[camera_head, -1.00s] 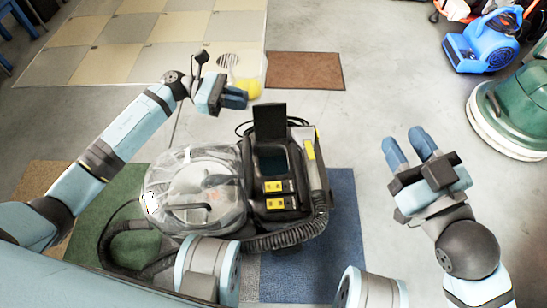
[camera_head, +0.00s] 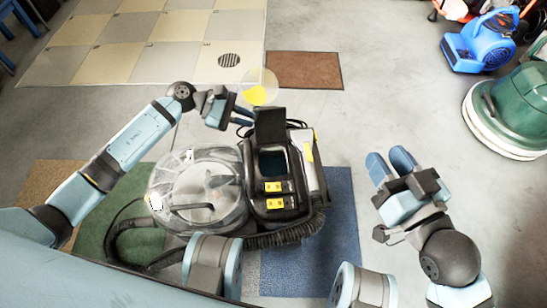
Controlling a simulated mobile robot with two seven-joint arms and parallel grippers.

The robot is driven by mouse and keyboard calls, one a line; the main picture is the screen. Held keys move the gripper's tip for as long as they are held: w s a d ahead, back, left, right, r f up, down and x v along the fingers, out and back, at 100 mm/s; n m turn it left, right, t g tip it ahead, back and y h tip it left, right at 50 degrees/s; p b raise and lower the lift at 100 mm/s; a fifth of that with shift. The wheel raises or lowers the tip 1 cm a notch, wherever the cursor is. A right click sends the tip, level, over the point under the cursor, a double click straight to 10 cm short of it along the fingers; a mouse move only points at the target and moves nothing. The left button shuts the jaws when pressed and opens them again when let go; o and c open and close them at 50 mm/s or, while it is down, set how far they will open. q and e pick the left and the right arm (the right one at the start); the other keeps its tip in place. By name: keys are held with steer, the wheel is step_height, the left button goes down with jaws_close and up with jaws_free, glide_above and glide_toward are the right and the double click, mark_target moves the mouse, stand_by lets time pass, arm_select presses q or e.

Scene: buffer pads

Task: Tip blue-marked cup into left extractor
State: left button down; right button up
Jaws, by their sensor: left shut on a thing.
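A clear cup (camera_head: 262,80) with yellow contents is at my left gripper (camera_head: 243,114), above the floor behind the extractor. My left gripper is shut on it; no blue mark can be made out. The cup looks tilted, but how far I cannot tell. The extractor (camera_head: 287,214) is a black machine with a clear domed tank on its left. Its black lid (camera_head: 270,127) stands up behind a dark opening (camera_head: 272,163), just in front of the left gripper. My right gripper (camera_head: 391,162) is open and empty, to the right of the extractor.
Green (camera_head: 98,215) and blue (camera_head: 343,225) mats lie under the extractor, and a hose curls around its front. A brown mat (camera_head: 305,70) lies behind. A blue blower (camera_head: 480,45) and a green machine (camera_head: 515,105) stand at right. Grey floor between is clear.

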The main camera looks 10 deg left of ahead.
arm_select(q)
steer(key=shift+r+m+t+y+p, duration=0.25)
steer(key=shift+m+y+p, duration=0.25)
steer(key=shift+p, duration=0.3)
arm_select(e)
steer(key=shift+s+a+f+m+g, duration=0.4)
steer(key=shift+s+m, duration=0.1)
steer(key=shift+m, duration=0.1)
steer(key=shift+r, duration=0.1)
arm_select(q)
steer(key=shift+w+a+f+m+t+y, duration=0.1)
steer(key=shift+w+f+m+t+y, duration=0.05)
steer(key=shift+f+m+t+y, duration=0.2)
arm_select(e)
steer(key=shift+s+r, duration=0.2)
arm_select(q)
steer(key=shift+a+f+p, duration=0.1)
steer(key=shift+f+p, duration=0.2)
arm_select(e)
steer(key=shift+w+r, duration=0.1)
steer(key=shift+r, duration=0.05)
arm_select(q)
steer(key=shift+w+f+y, duration=0.1)
steer(key=shift+f+y, duration=0.15)
steer(key=shift+f, duration=0.05)
steer(key=shift+a+f+m+t+y, duration=0.1)
steer(key=shift+f+m+t+y, duration=0.25)
steer(key=shift+f, duration=0.2)
